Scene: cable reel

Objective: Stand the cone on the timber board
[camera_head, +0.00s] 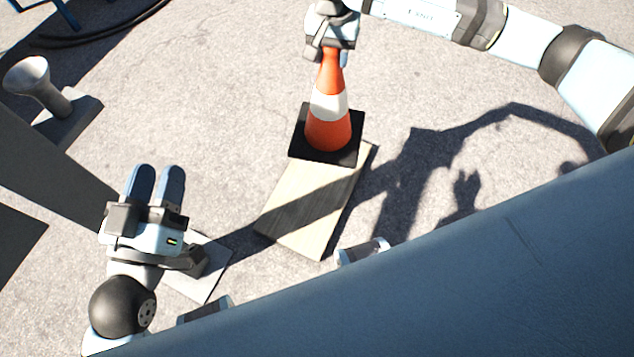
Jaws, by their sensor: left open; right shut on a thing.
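The orange cone (327,133) with a white band and a black square base is upright at the top middle of the head view. Its base overlaps the far end of the pale timber board (312,208) in the picture; I cannot tell whether it touches the board or hangs just above it. My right gripper (330,58) is shut on the cone's tip from above. My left gripper (157,185) is at the lower left, empty, with its two fingers pointing away from me, well apart from the cone and board.
A grey flared post on a square foot (48,92) stands at the left. A pale flat plate (213,262) lies partly behind my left gripper. A dark cable (100,38) lies at the top left. The pavement right of the board is clear apart from my arm's shadow.

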